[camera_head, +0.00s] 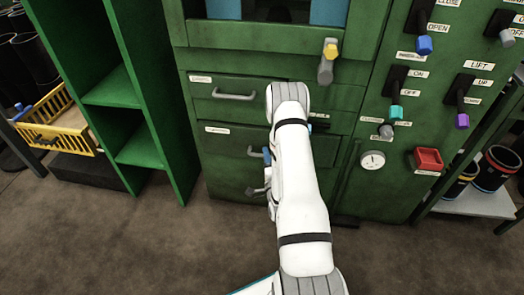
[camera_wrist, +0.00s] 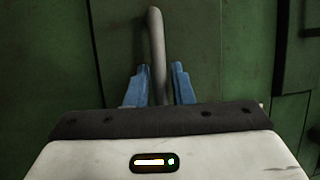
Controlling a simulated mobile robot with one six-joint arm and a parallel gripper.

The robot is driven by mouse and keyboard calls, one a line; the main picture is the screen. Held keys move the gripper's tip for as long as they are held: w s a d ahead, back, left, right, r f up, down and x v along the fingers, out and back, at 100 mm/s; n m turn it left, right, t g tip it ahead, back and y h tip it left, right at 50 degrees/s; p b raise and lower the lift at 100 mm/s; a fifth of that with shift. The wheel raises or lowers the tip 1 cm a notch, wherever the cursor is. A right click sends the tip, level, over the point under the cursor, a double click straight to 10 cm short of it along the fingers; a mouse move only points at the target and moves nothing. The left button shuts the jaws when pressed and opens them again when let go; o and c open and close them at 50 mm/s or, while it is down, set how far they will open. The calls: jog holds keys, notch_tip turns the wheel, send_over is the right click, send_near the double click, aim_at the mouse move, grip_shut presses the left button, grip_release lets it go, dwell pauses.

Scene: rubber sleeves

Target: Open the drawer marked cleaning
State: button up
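The green cabinet has an upper drawer (camera_head: 203,92) with a grey bar handle (camera_head: 234,96) and a lower front (camera_head: 222,165) with its own handle (camera_head: 252,152). Both carry small white labels that are too small to read; both fronts look closed. My gripper (camera_head: 266,157) is at the right end of the lower handle, partly hidden by my arm. In the wrist view, my gripper (camera_wrist: 158,88) has its blue fingers on either side of a grey handle bar (camera_wrist: 156,45). Narrow gaps seem to show between bar and fingers, so it looks open around the bar.
To the right is a panel with several switches, a gauge (camera_head: 372,160) and a red box (camera_head: 428,159). A yellow-handled lever (camera_head: 327,62) sticks out above the drawers. Green shelving (camera_head: 113,88) and a yellow basket (camera_head: 62,122) stand left. The floor in front is clear.

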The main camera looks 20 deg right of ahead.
jog(key=shift+w, duration=0.15)
jog(key=shift+a, duration=0.1)
jog(key=shift+c, duration=0.4)
grip_shut()
jog(key=shift+a, duration=0.1)
